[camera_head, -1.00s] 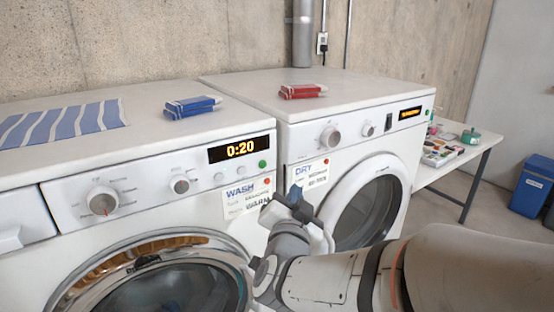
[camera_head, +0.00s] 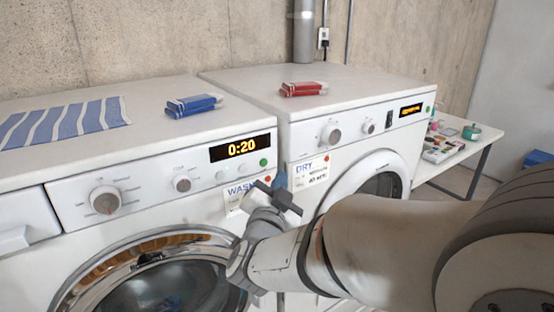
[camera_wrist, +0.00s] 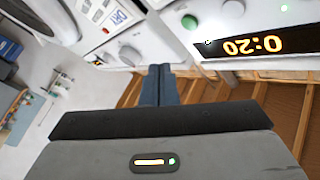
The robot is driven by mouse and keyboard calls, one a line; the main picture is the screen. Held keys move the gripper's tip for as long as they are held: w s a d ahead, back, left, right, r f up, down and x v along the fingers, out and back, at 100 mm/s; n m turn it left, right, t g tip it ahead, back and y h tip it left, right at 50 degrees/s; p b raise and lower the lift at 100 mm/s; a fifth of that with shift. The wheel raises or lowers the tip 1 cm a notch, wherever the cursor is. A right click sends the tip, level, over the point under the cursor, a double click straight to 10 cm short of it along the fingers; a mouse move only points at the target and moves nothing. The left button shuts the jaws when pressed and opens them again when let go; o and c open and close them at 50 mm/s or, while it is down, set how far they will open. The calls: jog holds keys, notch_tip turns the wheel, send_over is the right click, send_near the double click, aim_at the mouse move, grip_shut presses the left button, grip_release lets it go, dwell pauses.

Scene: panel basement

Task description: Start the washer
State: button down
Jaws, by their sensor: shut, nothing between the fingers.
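The washer (camera_head: 130,212) stands at the left with its round door shut. Its display (camera_head: 242,148) reads 0:20 and also shows upside down in the wrist view (camera_wrist: 255,46). A green round button (camera_head: 263,162) sits at the panel's right end; it shows in the wrist view (camera_wrist: 189,21) beside the display. Two grey buttons and two dials (camera_head: 103,200) are left of it. My gripper (camera_head: 280,181) is in front of the washer's right edge, just below and right of the green button. Its blue fingers (camera_wrist: 157,84) are shut and empty, apart from the button in the wrist view.
The dryer (camera_head: 300,150) stands at the right, its door partly behind my arm. A WASH card (camera_head: 232,191) is partly hidden by my gripper; a DRY card (camera_head: 312,170) is beside it. Blue (camera_head: 193,105) and red (camera_head: 303,89) boxes and a striped cloth (camera_head: 65,122) lie on top.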

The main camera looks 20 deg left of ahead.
aim_at(264, 162)
jog(key=shift+w+a, duration=1.4)
jog(key=shift+a, duration=0.2)
jog(key=shift+w+a+b, duration=0.1)
jog(key=shift+a+b, duration=0.05)
jog(key=shift+b, duration=0.2)
dwell(0.6)
jog(key=shift+w+a, duration=0.2)
